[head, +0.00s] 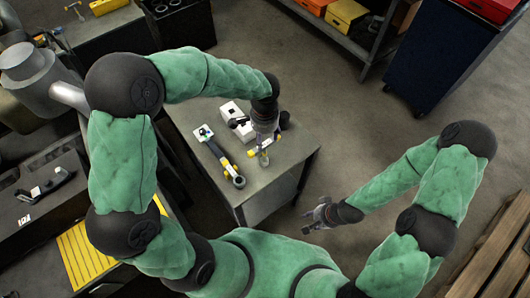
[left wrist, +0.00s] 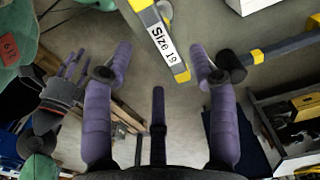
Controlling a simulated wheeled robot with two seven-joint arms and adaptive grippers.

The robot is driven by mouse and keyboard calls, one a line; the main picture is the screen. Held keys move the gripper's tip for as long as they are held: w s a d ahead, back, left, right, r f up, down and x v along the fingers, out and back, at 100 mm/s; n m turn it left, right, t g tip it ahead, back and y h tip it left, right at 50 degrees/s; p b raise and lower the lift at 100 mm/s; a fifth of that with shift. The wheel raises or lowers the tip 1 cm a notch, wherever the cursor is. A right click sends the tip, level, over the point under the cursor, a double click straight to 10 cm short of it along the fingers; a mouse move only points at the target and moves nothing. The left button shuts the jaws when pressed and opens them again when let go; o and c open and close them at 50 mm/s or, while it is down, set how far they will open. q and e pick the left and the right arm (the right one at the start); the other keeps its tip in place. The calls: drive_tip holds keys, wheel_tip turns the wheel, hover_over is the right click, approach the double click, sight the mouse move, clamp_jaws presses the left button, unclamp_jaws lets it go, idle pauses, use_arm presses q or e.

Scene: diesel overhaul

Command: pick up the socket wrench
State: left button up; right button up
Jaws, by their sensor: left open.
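The left fingers are open, with gaps beside the bar. My right gripper (head: 318,215) hangs right of the table, fingers apart and empty.
A dark-headed tool with yellow bands (left wrist: 285,48) is close to the left fingers. A blue cabinet (head: 440,55) stands at back right.

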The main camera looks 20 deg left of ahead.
sight(265, 145)
use_arm(q)
drive_tip(key=shift+w+f, duration=0.15)
drive_tip(key=shift+f, duration=0.75)
drive_tip(key=shift+d+f+b, duration=0.1)
drive_tip(key=shift+f+b, duration=0.2)
drive_tip(key=shift+f, duration=2.35)
clamp_jaws()
